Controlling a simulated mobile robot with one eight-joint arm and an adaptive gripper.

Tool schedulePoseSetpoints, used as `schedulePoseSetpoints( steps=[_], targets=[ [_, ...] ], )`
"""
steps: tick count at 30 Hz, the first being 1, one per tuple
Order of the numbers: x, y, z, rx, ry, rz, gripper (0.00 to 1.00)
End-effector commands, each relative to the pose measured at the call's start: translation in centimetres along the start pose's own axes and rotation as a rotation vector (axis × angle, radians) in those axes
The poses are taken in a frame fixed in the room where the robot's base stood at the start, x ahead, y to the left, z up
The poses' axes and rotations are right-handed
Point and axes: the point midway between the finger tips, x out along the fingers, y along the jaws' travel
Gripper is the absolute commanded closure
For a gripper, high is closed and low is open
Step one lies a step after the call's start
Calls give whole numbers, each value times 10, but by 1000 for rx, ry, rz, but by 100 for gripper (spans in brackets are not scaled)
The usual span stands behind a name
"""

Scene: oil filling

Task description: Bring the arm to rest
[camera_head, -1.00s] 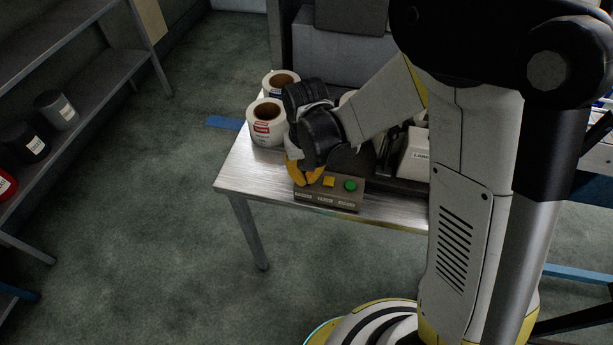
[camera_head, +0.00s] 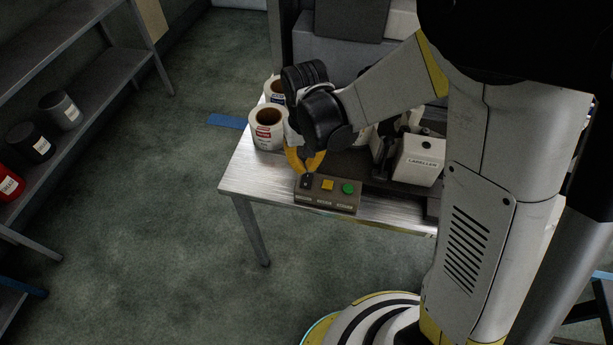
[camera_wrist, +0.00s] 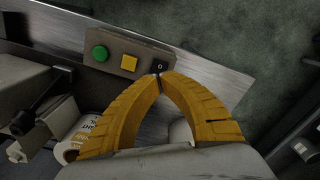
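My gripper (camera_wrist: 160,76) shows as two yellow ribbed fingers in the wrist view, with their tips together and nothing seen between them. In the head view my gripper (camera_head: 305,172) hangs over the near left part of the metal table (camera_head: 240,180). Its tips show close to the black switch on the control box (camera_head: 328,205); I cannot tell whether they touch it. The box also has a yellow button and a green button, and it shows in the wrist view (camera_wrist: 128,45). My arm reaches in from the right, bent at the wrist.
Two white label rolls, one of them nearer (camera_head: 268,138), stand on the table behind my gripper. A white labeller (camera_head: 418,160) stands to the right on the table. A shelf (camera_head: 100,95) with several containers is at the left. The floor between is clear.

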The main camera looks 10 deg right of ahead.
Motion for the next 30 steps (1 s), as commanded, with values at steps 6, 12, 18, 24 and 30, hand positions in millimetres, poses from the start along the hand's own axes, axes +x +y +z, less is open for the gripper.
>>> schedulePoseSetpoints(
  steps=[6, 12, 18, 24, 30],
  targets=[
    [1, 0, 0, 0, 0, 0, 100],
    [1, 0, 0, 0, 0, 0, 100],
    [-17, 9, 4, 12, 35, -4, 100],
    [-72, 41, 26, 54, 174, -11, 100],
    [-119, 74, 61, 99, 339, -2, 100]
  ],
)
